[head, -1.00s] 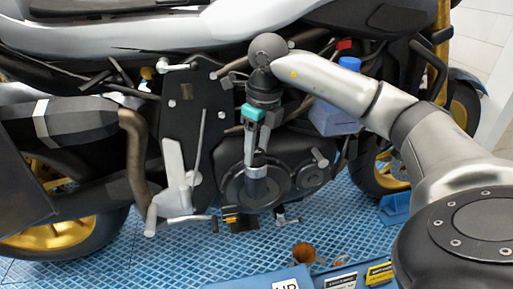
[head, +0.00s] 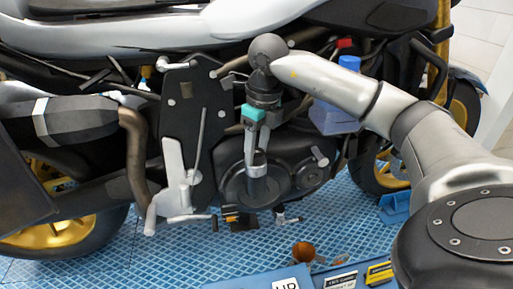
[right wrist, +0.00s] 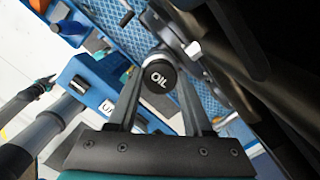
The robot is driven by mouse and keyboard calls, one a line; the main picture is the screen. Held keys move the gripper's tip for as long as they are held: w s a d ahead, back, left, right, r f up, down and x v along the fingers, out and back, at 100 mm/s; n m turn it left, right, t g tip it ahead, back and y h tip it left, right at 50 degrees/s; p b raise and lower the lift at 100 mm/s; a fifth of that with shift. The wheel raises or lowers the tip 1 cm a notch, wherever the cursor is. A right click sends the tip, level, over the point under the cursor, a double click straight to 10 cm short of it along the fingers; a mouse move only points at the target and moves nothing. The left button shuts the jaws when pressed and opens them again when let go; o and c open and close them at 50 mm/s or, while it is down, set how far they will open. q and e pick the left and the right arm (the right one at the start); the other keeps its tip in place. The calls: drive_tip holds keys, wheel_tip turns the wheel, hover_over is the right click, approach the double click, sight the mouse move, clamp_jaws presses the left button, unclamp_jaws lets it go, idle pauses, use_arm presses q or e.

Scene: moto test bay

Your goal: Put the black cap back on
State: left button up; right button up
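In the head view my right gripper (head: 257,150) points down in front of the black round engine cover (head: 236,188) of the motorcycle. The cap is hard to make out there. My left gripper does not show clearly in either view.
A blue tray with a white label (head: 286,285) stands at the bottom, with a copper-coloured cup (head: 303,252) by it. Levers and a footpeg (head: 185,219) stick out at left. Blue grid flooring (head: 345,225) lies below.

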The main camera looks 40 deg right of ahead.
sight(257, 152)
drive_tip(key=o, duration=1.6)
drive_tip(key=shift+r+p, duration=2.05)
drive_tip(key=shift+r, duration=0.4)
drive_tip(key=shift+r+p, duration=0.7)
drive_tip(key=shift+r, duration=0.4)
